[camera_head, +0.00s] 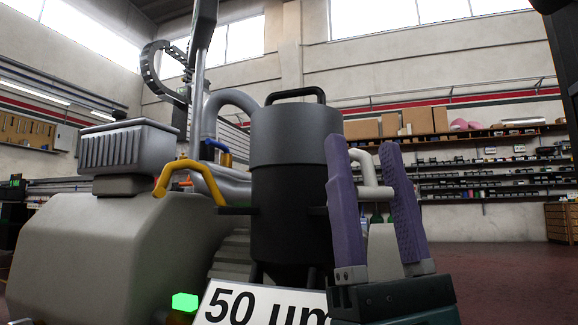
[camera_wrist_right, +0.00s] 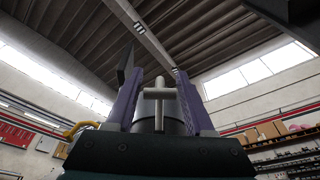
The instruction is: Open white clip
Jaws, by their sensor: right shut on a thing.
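The white clip (camera_head: 372,190) is a pale bent handle on the right side of the dark cylindrical vessel (camera_head: 290,185). My right gripper (camera_head: 363,148) has two purple fingers pointing up, one on each side of the clip. It is shut on the clip, and the left finger hides part of it. In the right wrist view the clip (camera_wrist_right: 157,94) shows as a pale T shape between the fingers (camera_wrist_right: 158,78), in front of the vessel. My left gripper is not in view.
A yellow handle (camera_head: 190,180) sits at the vessel's left. A large grey machine housing (camera_head: 110,250) fills the left foreground. A white "50 µm" sign (camera_head: 262,305) stands in front. Shelves with boxes (camera_head: 440,120) line the far wall. The floor at right is clear.

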